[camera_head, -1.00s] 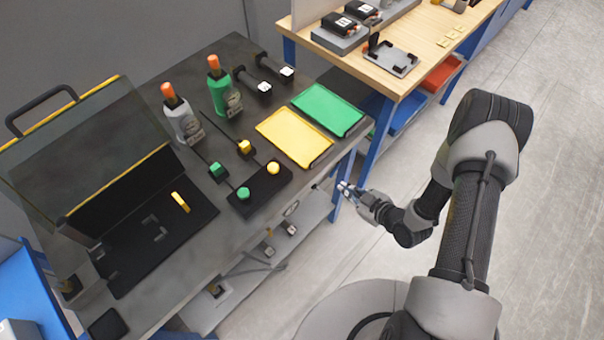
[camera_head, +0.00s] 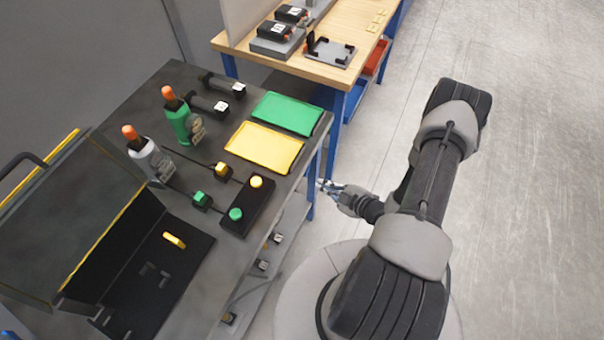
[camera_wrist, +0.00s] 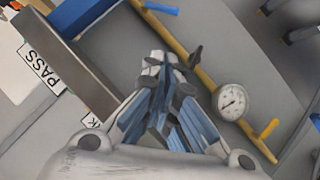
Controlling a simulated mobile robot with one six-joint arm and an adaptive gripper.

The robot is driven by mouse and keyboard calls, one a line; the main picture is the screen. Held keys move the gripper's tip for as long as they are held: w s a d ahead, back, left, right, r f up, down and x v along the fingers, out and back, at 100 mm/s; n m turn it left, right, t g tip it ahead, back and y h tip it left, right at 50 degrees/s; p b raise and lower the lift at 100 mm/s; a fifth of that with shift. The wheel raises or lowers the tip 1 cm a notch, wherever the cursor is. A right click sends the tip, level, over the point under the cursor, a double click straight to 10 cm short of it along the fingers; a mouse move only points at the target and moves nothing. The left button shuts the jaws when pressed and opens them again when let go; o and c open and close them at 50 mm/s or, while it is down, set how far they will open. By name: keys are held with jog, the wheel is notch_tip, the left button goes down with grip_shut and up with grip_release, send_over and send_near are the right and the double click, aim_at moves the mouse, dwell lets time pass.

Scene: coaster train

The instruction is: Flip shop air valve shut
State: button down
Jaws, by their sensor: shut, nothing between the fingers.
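My gripper (camera_head: 325,186) is shut and empty, low beside the right side of the dark bench in the head view. In the wrist view its fingertips (camera_wrist: 160,66) are together, close to a yellow pipe (camera_wrist: 205,78) that runs diagonally. A small dark lever-like part (camera_wrist: 195,57) sits on the pipe just right of the fingertips. A round white gauge (camera_wrist: 231,101) is farther along the pipe, with a yellow stub (camera_wrist: 268,128) beyond it. I cannot tell for sure which part is the valve's handle, nor whether the fingers touch anything. The head view hides the valve.
The dark bench (camera_head: 235,275) holds green (camera_head: 288,113) and yellow (camera_head: 265,147) trays and a button box (camera_head: 247,206). A wooden table (camera_head: 335,72) stands behind. A PASS label (camera_wrist: 41,68) is at left in the wrist view. Open floor (camera_head: 530,200) lies right.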

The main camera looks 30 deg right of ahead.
jog(key=shift+w, duration=0.1)
jog(key=d+f+b+x, duration=0.1)
jog(key=b+x, duration=0.3)
jog(key=x, duration=0.8)
jog(key=shift+d+f, duration=0.35)
jog(key=shift+f, duration=0.25)
